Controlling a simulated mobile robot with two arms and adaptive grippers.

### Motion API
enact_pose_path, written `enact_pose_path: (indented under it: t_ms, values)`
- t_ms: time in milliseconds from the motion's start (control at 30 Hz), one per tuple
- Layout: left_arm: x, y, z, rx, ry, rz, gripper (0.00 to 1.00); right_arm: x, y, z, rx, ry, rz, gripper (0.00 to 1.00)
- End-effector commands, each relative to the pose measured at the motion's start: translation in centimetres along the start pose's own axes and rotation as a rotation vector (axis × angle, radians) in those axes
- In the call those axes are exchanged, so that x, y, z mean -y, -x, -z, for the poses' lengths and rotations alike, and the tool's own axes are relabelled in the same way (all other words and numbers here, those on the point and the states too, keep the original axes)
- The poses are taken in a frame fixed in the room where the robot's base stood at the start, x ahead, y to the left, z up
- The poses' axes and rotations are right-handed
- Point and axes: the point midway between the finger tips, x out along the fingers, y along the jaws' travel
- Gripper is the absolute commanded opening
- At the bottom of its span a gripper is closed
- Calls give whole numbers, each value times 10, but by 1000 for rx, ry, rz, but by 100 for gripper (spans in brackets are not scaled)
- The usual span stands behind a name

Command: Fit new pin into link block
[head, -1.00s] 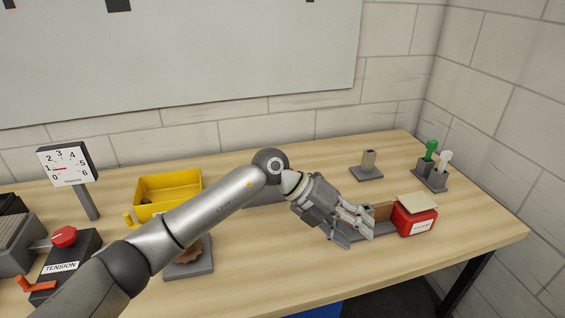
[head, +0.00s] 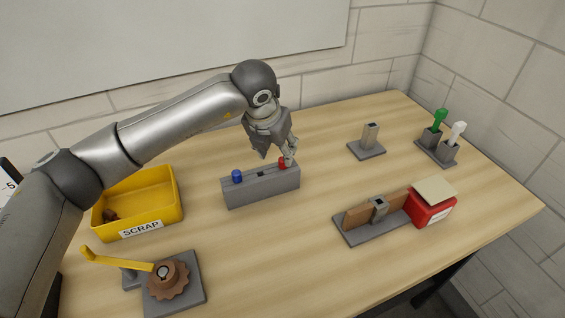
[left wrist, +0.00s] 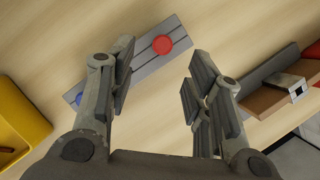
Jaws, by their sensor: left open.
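A grey block (head: 262,189) with a blue pin (head: 237,177) and a red pin (head: 282,163) standing in its top, and a dark hole between them, is mid-table. My left gripper (head: 286,157) is open and empty, just at the red pin in the head view. In the left wrist view the open fingers (left wrist: 158,90) point at the grey block, with the red pin (left wrist: 163,46) framed beyond the gap between them; contact cannot be told. A grey piece with a square hole (head: 379,209) sits on a brown bar; I cannot tell whether it is the link block. My right gripper is not in view.
A yellow SCRAP bin (head: 138,208) and a gear stand with a yellow crank (head: 167,280) are at left. A red box (head: 433,209) is beside the brown bar. A small grey post (head: 370,137) and a holder with green and white handles (head: 437,150) stand behind.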

Motion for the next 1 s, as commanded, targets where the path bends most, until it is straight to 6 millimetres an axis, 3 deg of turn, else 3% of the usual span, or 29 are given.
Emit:
enact_pose_path:
  t_ms: [167, 333, 500, 700, 1000]
  values:
    - [2, -13, -1, -4, 1, 1, 46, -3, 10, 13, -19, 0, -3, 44]
    - [4, -39, -3, -4, 2, 1, 46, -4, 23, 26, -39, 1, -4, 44]
    - [4, -54, -3, 0, 2, 1, 46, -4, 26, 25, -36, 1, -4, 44]
    - [3, -56, -2, 0, 1, 1, 46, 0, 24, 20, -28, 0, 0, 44]
    - [3, -55, -2, 0, 1, 1, 10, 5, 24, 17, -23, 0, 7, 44]
